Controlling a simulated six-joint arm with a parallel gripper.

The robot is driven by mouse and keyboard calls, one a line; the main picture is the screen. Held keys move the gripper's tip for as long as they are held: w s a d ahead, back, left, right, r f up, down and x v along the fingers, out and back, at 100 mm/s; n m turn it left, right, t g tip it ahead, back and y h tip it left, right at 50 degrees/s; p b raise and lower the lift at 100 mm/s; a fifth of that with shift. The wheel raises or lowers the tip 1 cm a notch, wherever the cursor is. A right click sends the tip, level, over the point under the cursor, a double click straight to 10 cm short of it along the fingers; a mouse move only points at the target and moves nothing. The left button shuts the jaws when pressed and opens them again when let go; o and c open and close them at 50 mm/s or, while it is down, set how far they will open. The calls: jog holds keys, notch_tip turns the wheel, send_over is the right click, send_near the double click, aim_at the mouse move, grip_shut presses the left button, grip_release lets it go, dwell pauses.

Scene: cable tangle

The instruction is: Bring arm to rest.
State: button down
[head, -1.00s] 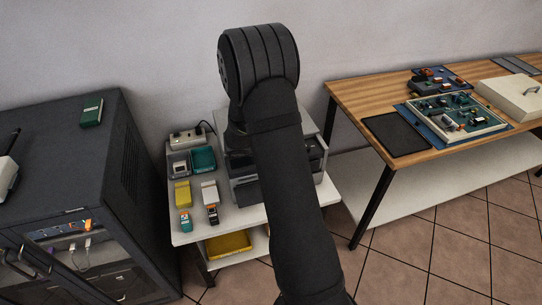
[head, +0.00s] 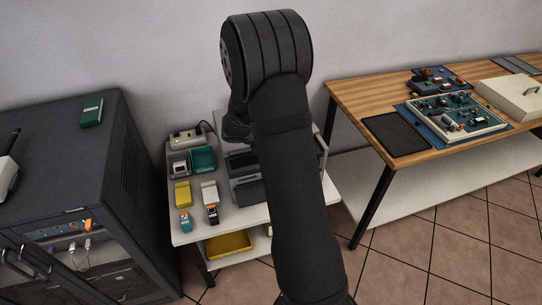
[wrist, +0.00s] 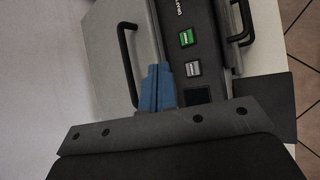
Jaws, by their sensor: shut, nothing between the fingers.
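My gripper (wrist: 158,88) shows in the wrist view as blue fingers, closed together and empty. It is over a grey device with a dark panel (wrist: 205,65), a green button (wrist: 186,38) and black handles. I cannot tell how far the fingers are above it. In the head view my dark arm (head: 290,170) rises through the middle of the picture and hides part of the same device (head: 245,175) on the small white table. The gripper itself is hidden behind the arm there.
A dark cabinet (head: 70,150) stands at the left. The white table (head: 225,217) holds small bins, connectors and a power strip (head: 188,138). A wooden workbench (head: 365,95) with a circuit board tray (head: 455,115) stands at the right. Tiled floor lies between and in front.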

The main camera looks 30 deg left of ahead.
jog(key=shift+f, duration=0.15)
jog(key=shift+f, duration=0.85)
notch_tip(320, 180, up, 6)
jog(key=shift+f, duration=0.1)
